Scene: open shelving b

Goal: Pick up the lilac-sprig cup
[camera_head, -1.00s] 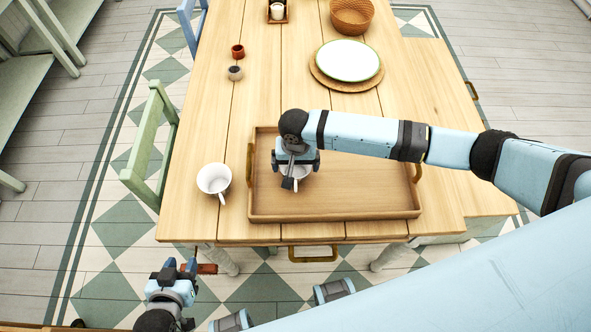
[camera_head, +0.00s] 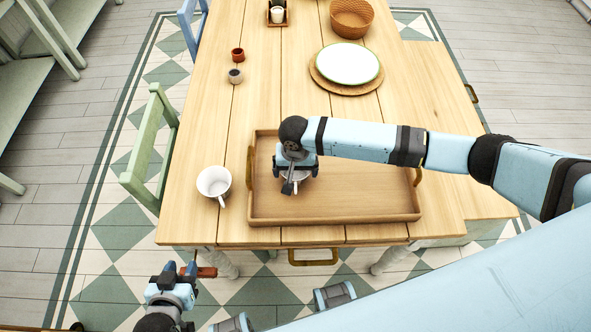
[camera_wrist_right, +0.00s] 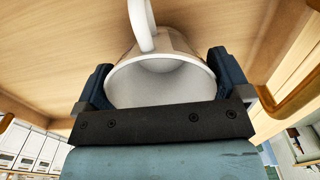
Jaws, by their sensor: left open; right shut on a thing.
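A white cup (camera_wrist_right: 160,80) is between the two fingers of my right gripper (camera_wrist_right: 158,72), which is shut on it. In the head view the right gripper (camera_head: 296,172) is over the left part of the wooden tray (camera_head: 385,212) and hides most of this cup. A second white cup (camera_head: 213,181) stands on the table left of the tray, its handle toward the front. I cannot make out a lilac sprig on either cup.
The wooden table (camera_head: 215,130) holds a white plate (camera_head: 348,61) on a woven mat, a wicker basket (camera_head: 352,18), a small red-brown pot (camera_head: 238,54) and a small grey pot (camera_head: 235,75). A green chair (camera_head: 150,150) stands at the left edge.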

